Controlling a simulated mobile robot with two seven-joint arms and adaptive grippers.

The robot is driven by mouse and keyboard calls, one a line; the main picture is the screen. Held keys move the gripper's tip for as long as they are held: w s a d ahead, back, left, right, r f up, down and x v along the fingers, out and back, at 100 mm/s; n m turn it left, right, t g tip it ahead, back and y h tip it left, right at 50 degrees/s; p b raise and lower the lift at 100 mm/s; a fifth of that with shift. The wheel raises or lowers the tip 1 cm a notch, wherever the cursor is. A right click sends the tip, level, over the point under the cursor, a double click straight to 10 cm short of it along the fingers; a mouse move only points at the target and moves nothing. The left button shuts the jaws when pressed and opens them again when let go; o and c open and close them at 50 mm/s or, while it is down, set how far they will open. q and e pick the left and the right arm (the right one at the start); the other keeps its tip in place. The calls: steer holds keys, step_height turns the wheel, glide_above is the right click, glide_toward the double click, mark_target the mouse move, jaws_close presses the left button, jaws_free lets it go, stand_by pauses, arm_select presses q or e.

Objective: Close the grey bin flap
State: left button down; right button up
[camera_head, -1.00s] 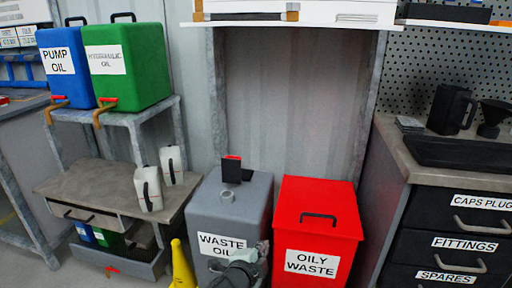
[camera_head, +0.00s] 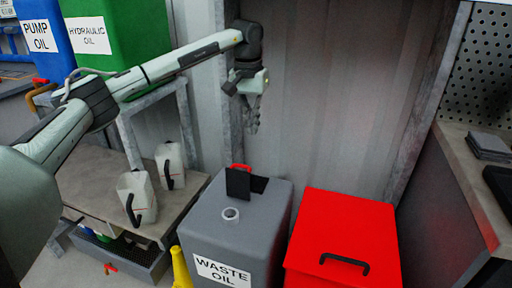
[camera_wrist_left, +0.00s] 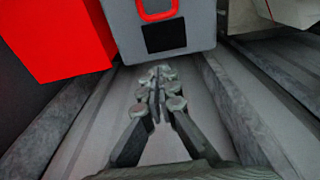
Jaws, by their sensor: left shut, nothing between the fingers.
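The grey bin (camera_head: 262,215), labelled WASTE OIL, stands on the floor. Its dark flap (camera_head: 238,184) stands up from the bin top, with a red handle (camera_head: 241,167) partly hidden behind it. A dark patch beside the flap may be the opening. My left gripper (camera_head: 254,130) is shut and empty, pointing down above and behind the bin, apart from it. In the left wrist view, the shut fingers (camera_wrist_left: 158,76) point towards the grey bin (camera_wrist_left: 197,22), where a red handle (camera_wrist_left: 157,11) and a dark square show. My right gripper is out of view.
The red bin (camera_head: 345,228) stands close on the right. White jugs (camera_head: 137,197) sit on the low bench at left, below the green hydraulic oil container (camera_head: 120,40). A yellow cone (camera_head: 180,268) stands at front left. The wall recess behind the bins is clear.

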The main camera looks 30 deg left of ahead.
mark_target(240, 181)
arm_select(q)
step_height(240, 181, down, 10)
steer(key=shift+s+d+r+p, duration=0.1)
steer(key=shift+s+r+p, duration=0.25)
steer(key=shift+s, duration=0.45)
steer(key=shift+s+d+r+p, duration=0.1)
steer(key=shift+s+r+p, duration=0.2)
steer(key=shift+s, duration=0.5)
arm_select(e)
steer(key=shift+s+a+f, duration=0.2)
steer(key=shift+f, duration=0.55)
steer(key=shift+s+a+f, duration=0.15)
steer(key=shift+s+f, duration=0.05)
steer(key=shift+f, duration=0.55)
